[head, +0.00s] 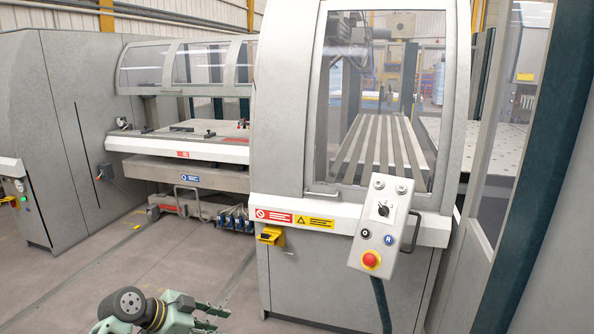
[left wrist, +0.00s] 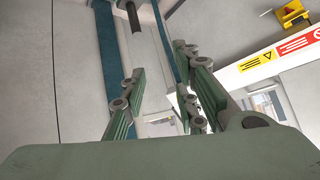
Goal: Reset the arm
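My left gripper (left wrist: 158,75) shows in the left wrist view with its two green fingers spread apart and nothing between them. My right gripper is in neither view. The grey control panel (head: 378,250) on the machine front at right carries a blue R button (head: 389,240), a black O button (head: 365,233), a red emergency button (head: 370,260) on yellow, and a black rotary knob (head: 383,210). Nothing touches the panel.
The panel bender's windowed cover (head: 262,120) rises behind the control panel. A yellow bracket (head: 270,236) juts from the front below the warning labels; it also shows in the left wrist view (left wrist: 291,14). Open grey floor (head: 75,290) lies at left.

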